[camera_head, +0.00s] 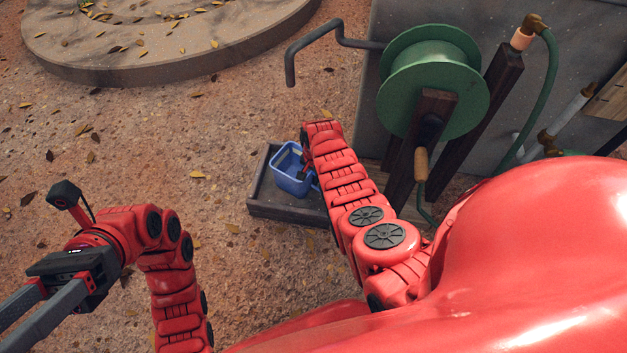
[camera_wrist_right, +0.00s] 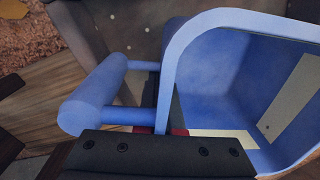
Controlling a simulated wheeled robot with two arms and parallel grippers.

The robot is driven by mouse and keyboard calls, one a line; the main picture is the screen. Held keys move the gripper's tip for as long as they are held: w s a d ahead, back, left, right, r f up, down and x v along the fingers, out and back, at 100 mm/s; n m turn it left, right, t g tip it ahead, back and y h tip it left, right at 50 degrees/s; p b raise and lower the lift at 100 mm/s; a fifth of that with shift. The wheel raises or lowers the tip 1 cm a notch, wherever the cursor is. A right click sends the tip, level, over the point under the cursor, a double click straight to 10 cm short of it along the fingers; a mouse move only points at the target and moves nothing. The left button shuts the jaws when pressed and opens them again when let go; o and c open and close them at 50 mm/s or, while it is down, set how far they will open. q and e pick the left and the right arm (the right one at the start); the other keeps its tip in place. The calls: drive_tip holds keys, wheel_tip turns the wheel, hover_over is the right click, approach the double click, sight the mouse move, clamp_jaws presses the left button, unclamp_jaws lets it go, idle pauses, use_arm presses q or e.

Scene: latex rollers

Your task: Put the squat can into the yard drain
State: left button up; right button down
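The squat can looks to be the blue open-topped vessel (camera_head: 286,171) standing in a low dark wooden tray (camera_head: 282,211) in the head view. In the right wrist view the blue can (camera_wrist_right: 225,70) fills the right side, with a pale patch inside and a thick handle on its left. My right gripper (camera_wrist_right: 166,100) has narrow fingers close on either side of the can's wall, beside the handle; it seems shut on it. My left gripper (camera_head: 14,325) is open and empty, its tips cut off by the frame. I cannot clearly identify the yard drain.
A round stone slab (camera_head: 180,60) with scattered leaves lies at the upper left. A green hose reel (camera_head: 432,85) with a crank stands on wooden posts beside my right arm, against a grey wall (camera_head: 545,75). Open leaf-strewn ground lies left of the tray.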

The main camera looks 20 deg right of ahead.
idle(0.3)
drive_tip(key=shift+f, duration=0.1)
drive_tip(key=c, duration=1.1)
unclamp_jaws()
drive_tip(key=shift+o, duration=0.2)
